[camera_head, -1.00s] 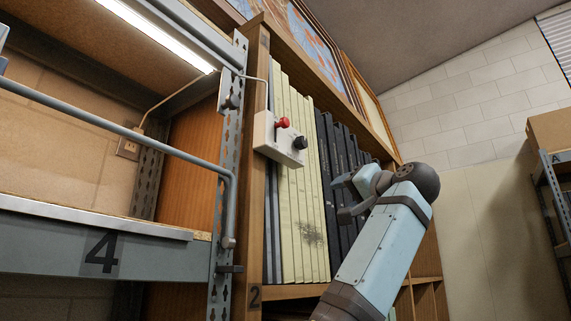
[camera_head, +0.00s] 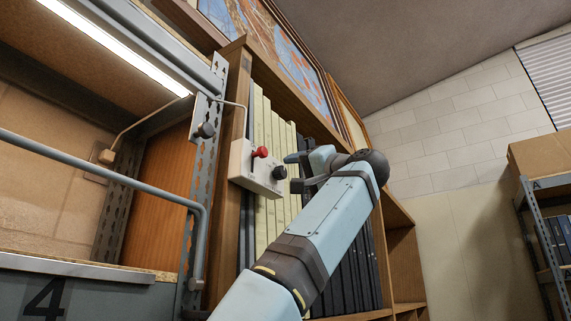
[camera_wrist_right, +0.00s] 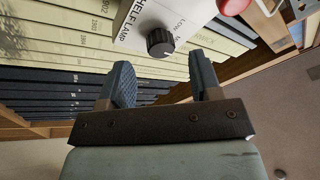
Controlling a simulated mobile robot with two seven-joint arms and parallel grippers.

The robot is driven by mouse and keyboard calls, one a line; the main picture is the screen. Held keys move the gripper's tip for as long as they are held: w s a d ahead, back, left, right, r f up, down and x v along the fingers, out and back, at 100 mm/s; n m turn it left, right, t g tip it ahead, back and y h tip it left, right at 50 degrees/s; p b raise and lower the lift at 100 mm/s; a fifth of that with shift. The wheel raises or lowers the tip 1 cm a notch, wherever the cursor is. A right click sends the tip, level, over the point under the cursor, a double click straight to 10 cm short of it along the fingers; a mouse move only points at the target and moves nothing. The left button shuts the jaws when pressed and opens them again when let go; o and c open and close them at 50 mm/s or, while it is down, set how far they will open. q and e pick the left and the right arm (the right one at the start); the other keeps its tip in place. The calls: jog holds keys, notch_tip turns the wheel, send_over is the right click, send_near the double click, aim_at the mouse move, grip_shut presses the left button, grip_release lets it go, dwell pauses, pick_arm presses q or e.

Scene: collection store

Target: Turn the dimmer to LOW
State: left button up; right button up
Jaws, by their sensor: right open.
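The dimmer is a black round knob (camera_head: 279,172) on a white control box (camera_head: 240,166) fixed to the wooden bookcase's upright. In the right wrist view the knob (camera_wrist_right: 160,42) sits beside the printed words SHELF LAMP and LOW. Its exact pointer setting is too small to tell. My right gripper (camera_head: 296,172) is open and empty, just right of the knob in the head view. In the right wrist view its fingertips (camera_wrist_right: 161,70) stand on either side of the space just short of the knob, apart from it. My left gripper is not in view.
A red knob (camera_head: 260,152) sits on the same box, close to the dimmer. Pale and dark book spines (camera_head: 262,225) stand behind my right arm. A metal rack (camera_head: 200,150) with a rail and a lit lamp (camera_head: 120,45) is at the left.

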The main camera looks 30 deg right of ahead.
aim_at(283, 173)
jog(key=p+x, duration=0.1)
jog(key=x, duration=0.1)
jog(key=shift+w+a+r, duration=0.1)
jog(key=shift+w+r, duration=0.15)
jog(key=shift+w, duration=0.05)
jog(key=shift+w+a, duration=0.1)
jog(key=shift+w, duration=0.45)
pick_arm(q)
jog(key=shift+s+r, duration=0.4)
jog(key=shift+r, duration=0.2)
